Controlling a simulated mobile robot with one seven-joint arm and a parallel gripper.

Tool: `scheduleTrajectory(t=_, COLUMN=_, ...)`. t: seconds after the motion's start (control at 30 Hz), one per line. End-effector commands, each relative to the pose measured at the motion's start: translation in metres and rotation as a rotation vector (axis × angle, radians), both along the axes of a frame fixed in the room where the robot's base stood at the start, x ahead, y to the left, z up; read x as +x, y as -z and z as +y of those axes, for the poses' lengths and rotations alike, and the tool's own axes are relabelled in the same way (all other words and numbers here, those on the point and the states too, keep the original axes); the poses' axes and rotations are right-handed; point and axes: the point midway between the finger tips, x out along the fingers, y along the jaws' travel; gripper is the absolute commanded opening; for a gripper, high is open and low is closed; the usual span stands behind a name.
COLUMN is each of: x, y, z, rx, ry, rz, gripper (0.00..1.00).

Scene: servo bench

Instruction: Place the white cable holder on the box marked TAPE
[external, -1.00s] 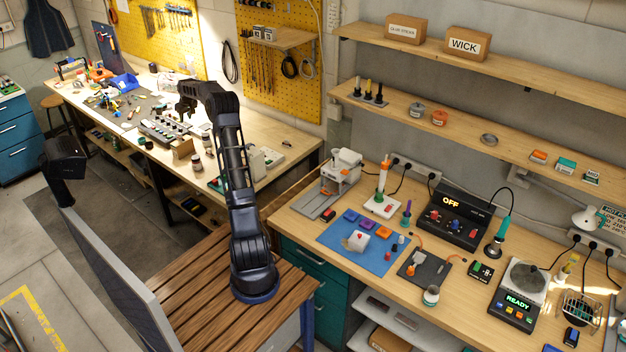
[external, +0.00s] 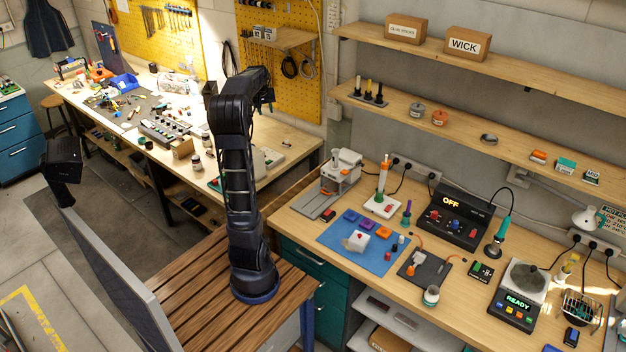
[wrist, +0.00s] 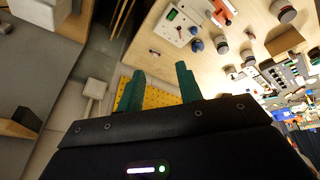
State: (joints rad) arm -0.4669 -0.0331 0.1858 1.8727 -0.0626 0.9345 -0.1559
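I cannot pick out the white cable holder for certain in either view. A small white block with a red spot (external: 357,241) sits on the blue mat (external: 375,262) of the right bench. I see no box with a readable TAPE mark. A plain brown box (external: 183,148) stands on the left bench, and a brown box (wrist: 284,40) shows in the wrist view; no lettering is readable on them. My gripper (wrist: 160,86) has its two green fingers wide apart with nothing between them. In the external view the end of my arm is raised near the left bench; its fingers are not clear.
The upper shelf holds a box marked WICK (external: 467,43) and another labelled box (external: 405,29). The right bench carries a control unit reading OFF (external: 455,218) and a scale-like unit reading READY (external: 518,300). The left bench (external: 300,150) is crowded, with some bare wood at its right end.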

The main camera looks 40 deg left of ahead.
Motion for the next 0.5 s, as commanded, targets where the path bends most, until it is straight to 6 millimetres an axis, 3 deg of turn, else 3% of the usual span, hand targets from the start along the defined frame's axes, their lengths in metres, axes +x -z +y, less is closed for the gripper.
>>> scheduleTrajectory(t=0.03, x=-0.006, y=-0.004, z=-0.028, rx=0.002, ry=0.044, rz=-0.004, gripper=0.36)
scheduleTrajectory(t=0.2, x=-0.031, y=-0.005, z=-0.108, rx=0.009, ry=0.183, rz=-0.007, gripper=0.36)
scheduleTrajectory(t=0.5, x=-0.097, y=0.011, z=-0.229, rx=0.037, ry=0.426, rz=-0.007, gripper=0.36)
